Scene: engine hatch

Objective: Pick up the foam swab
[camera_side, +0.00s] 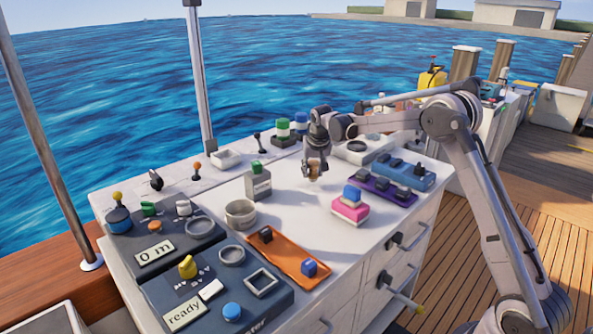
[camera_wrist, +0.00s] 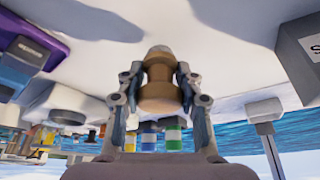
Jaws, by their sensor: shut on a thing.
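My gripper (camera_side: 314,168) is over the far right part of the white worktop, pointing down. In the wrist view my gripper (camera_wrist: 158,78) has a finger on each side of a brown, waisted piece with a rounded grey end, which looks like the foam swab (camera_wrist: 160,92). The fingers are shut on its narrow middle, and its grey end points away from the wrist. In the side view only a small tan part of the swab (camera_side: 314,175) shows between the fingers. I cannot tell whether its end touches the worktop.
A grey labelled bottle with a green cap (camera_side: 258,183) stands left of my gripper. A pink-and-white block with a blue top (camera_side: 351,204) is in front, right. A purple tray (camera_side: 383,188) and blue tray (camera_side: 404,173) lie right. An orange tray (camera_side: 287,256) lies nearer. The worktop between is clear.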

